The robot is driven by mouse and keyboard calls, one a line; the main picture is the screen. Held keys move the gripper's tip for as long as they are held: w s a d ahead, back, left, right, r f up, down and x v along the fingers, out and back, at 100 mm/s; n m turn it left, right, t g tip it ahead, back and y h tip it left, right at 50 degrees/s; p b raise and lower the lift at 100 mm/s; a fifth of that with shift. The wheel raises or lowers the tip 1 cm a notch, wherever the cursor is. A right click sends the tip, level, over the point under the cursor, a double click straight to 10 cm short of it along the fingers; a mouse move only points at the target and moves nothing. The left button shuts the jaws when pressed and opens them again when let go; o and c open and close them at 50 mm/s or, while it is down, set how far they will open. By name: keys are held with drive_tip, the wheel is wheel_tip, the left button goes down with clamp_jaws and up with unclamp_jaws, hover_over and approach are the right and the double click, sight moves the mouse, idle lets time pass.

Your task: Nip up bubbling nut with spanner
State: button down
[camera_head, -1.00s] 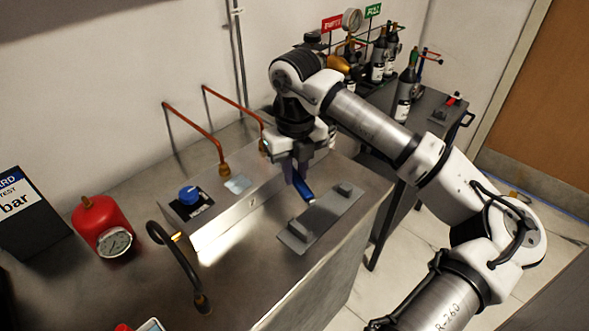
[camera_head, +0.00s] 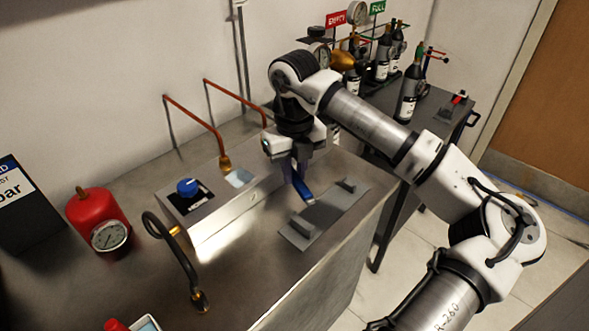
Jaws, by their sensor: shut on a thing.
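My gripper (camera_head: 298,172) is shut on a blue-handled tool (camera_head: 303,191), which looks like the spanner. It hangs pointing down just above a grey plate with two raised blocks (camera_head: 325,215). A brass nut (camera_head: 225,163) sits at the foot of the left copper pipe, on top of the metal box (camera_head: 230,212), to the left of my gripper and apart from it. The foot of the right copper pipe (camera_head: 235,100) is hidden behind my gripper. Brass fittings also show at the box's front (camera_head: 175,231) and on the free end of a black hose (camera_head: 200,299). No bubbles can be made out.
A blue knob (camera_head: 187,187) stands on the box. A red vessel with a gauge (camera_head: 98,215) and a dark sign (camera_head: 22,205) are at the left. Gas cylinders (camera_head: 409,95) stand on a cart at the back right.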

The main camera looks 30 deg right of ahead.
drive_tip(key=shift+b, duration=0.3)
drive_tip(key=shift+w, duration=0.1)
drive_tip(key=shift+w+d, duration=0.1)
drive_tip(key=shift+w, duration=0.95)
drive_tip(key=shift+b, duration=0.55)
idle(0.6)
drive_tip(key=shift+w, duration=1.05)
idle(0.5)
drive_tip(key=c, duration=1.9)
unclamp_jaws()
clamp_jaws()
